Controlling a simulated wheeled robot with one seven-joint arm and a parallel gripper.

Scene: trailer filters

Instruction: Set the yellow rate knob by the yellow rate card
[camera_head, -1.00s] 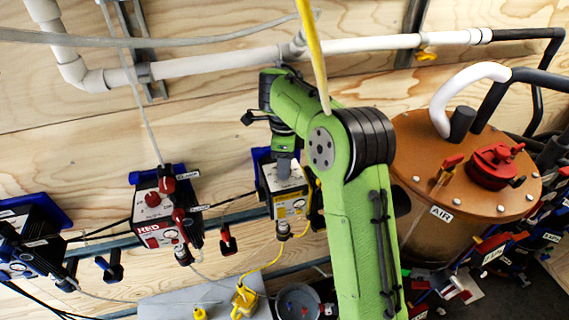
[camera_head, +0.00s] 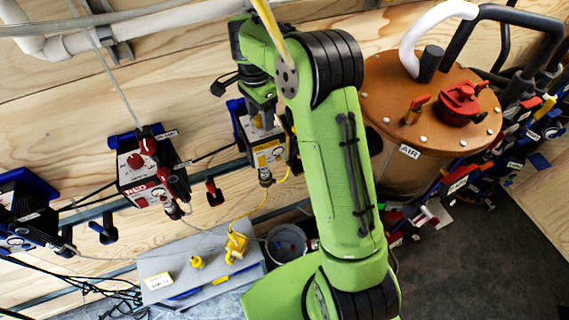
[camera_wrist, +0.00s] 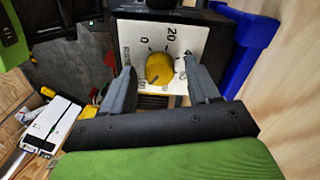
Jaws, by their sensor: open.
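The yellow rate knob (camera_wrist: 160,67) sits on a white dial plate (camera_wrist: 190,40) with printed numbers, among them 0, 20 and 40. A dark mark shows at its lower left edge, but its exact setting is hard to read. My gripper (camera_wrist: 160,70) is open, with one finger on each side of the knob; contact cannot be told. In the head view, the yellow-labelled unit (camera_head: 268,155) is partly hidden by my arm. A small white card with yellow edging (camera_head: 157,281) lies on the grey shelf; it may be the rate card, and its print is too small to read.
A red-labelled unit (camera_head: 143,180) hangs left of the yellow one. The grey shelf (camera_head: 215,290) below holds yellow fittings (camera_head: 236,246). A grey cup (camera_head: 287,241) stands beside it. A copper-coloured tank (camera_head: 400,110) marked AIR stands right of my arm.

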